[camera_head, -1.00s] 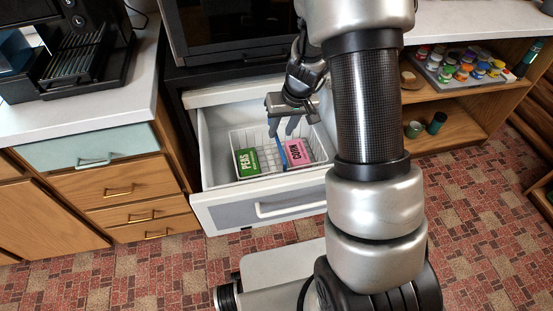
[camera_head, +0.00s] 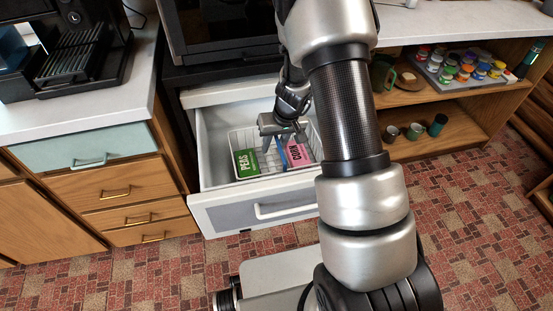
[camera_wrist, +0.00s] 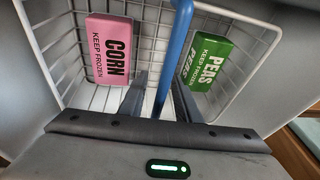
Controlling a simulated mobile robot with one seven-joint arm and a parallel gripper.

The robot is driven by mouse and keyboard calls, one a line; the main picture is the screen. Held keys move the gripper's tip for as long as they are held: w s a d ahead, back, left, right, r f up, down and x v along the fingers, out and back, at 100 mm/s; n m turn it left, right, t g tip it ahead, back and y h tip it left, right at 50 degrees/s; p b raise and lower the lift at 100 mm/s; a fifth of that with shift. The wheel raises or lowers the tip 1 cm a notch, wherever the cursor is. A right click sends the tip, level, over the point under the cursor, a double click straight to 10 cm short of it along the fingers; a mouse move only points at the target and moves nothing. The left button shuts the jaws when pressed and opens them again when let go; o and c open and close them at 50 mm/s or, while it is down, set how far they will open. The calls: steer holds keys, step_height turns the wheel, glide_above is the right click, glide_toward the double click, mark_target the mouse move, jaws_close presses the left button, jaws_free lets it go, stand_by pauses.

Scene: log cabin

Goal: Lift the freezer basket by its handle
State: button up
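The white wire freezer basket (camera_head: 240,137) sits inside the open drawer; it also shows in the wrist view (camera_wrist: 262,75). Its blue handle (camera_wrist: 181,35) crosses the middle of the basket and shows partly behind my gripper in the head view (camera_head: 282,155). My gripper (camera_head: 283,148) is pointed down over the basket and is open. In the wrist view, my two fingers (camera_wrist: 160,85) lie one on each side of the handle, with gaps visible. I cannot tell whether the tips reach down past the handle. A pink corn box (camera_wrist: 108,48) and a green peas box (camera_wrist: 207,62) lie in the basket.
The pulled-out drawer (camera_head: 225,213) has a white front handle. A counter with a coffee machine stands at left, above wooden drawers (camera_head: 120,190). Open shelves at right hold several paint jars (camera_head: 465,68) and cups. The tiled floor (camera_head: 480,230) is clear at right.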

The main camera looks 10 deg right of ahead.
jaws_close()
steer(key=shift+w+r, duration=0.1)
stand_by(1.1)
